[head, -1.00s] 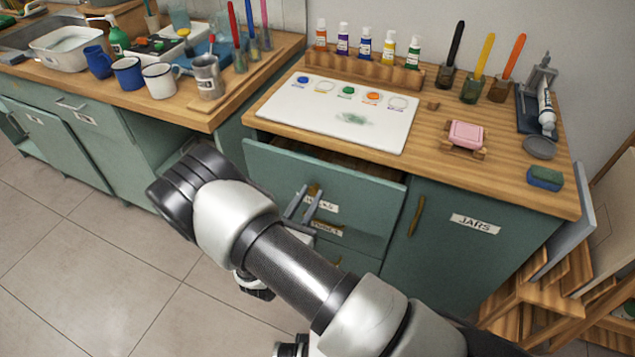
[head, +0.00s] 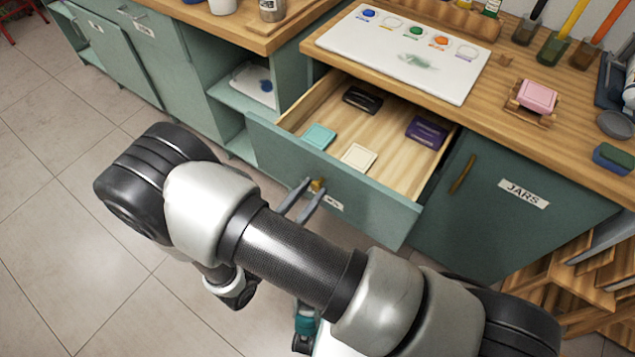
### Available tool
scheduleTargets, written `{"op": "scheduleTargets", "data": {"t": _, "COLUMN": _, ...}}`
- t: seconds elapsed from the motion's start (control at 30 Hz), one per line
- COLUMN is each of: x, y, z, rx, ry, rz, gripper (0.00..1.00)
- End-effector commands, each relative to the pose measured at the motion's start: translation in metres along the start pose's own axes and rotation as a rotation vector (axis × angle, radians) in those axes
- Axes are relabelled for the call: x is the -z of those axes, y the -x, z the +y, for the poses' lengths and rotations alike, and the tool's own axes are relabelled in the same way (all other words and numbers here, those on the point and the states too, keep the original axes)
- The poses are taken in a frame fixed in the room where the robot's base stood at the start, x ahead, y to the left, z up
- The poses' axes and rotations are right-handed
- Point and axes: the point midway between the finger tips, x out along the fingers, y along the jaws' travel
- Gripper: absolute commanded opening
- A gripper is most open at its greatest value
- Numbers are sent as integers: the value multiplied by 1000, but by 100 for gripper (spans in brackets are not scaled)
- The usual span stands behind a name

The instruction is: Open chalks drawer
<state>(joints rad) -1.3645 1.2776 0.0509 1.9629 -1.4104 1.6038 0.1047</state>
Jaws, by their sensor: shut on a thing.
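The top drawer (head: 365,208) under the counter is pulled well out, its teal front facing me. Its label (head: 333,203) is partly hidden by my gripper and too small to read. Inside lie a teal box (head: 319,136), a cream box (head: 358,157), a purple box (head: 427,132) and a dark box (head: 362,99), spaced apart on the wooden bottom. My gripper (head: 316,187) is shut on the drawer's brass handle (head: 318,184). My arm hides the lower drawers and part of the cabinet below.
The cabinet door labelled JARS (head: 524,194) is shut, right of the drawer. Above, the counter carries a white paint palette (head: 400,50) and a pink soap (head: 537,97). An open shelf (head: 240,98) is at left. Tiled floor (head: 60,200) is clear at left. Wooden racks (head: 585,270) stand at lower right.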

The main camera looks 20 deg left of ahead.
Motion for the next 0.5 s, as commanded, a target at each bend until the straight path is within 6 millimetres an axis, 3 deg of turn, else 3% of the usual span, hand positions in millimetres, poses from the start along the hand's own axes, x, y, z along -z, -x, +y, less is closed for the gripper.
{"op": "scheduleTargets", "data": {"t": 0.43, "x": 0, "y": 4, "z": 0, "rx": 2, "ry": 0, "rz": 1, "gripper": 0}}
{"op": "scheduleTargets", "data": {"t": 0.47, "x": 0, "y": 4, "z": 0, "rx": 2, "ry": 0, "rz": 2, "gripper": 26}}
{"op": "scheduleTargets", "data": {"t": 0.5, "x": 0, "y": 4, "z": 0, "rx": 2, "ry": 0, "rz": 2, "gripper": 33}}
